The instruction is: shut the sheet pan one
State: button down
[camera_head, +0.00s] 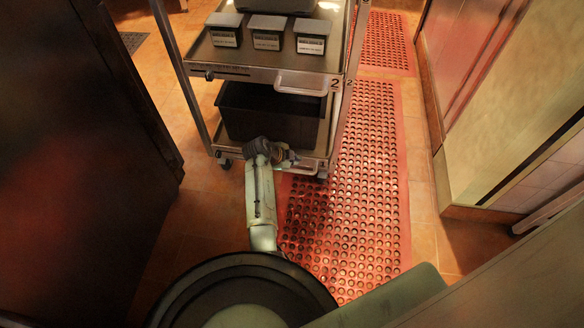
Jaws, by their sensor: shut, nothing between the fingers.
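A metal rack cart stands ahead of me in the head view. Its upper sheet pan (231,56) has a pale handle (301,87) at its front and a "2" mark at the right corner. A lower pan level (318,140) shows under a black bin, with another handle (304,169) at its front right. I cannot read a number on the lower one. My gripper (294,160) is shut and empty in front of the lower level, close to its handle. My wrist covers part of that front edge, and I cannot tell whether they touch.
Several small labelled containers (267,35) stand on the upper pan. The black bin (262,108) sits below it. A red perforated mat (345,205) covers the floor at right. A dark panel (75,150) closes the left side; a counter (520,110) stands at right.

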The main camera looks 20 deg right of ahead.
dwell(0.3)
jog(key=shift+w+d+r+b, duration=0.1)
jog(key=shift+w+d+b, duration=0.25)
jog(key=shift+w+b, duration=0.25)
jog(key=shift+w+d+b, duration=0.35)
jog(key=shift+w+b, duration=0.15)
jog(key=shift+b, duration=0.2)
jog(key=shift+r, duration=0.1)
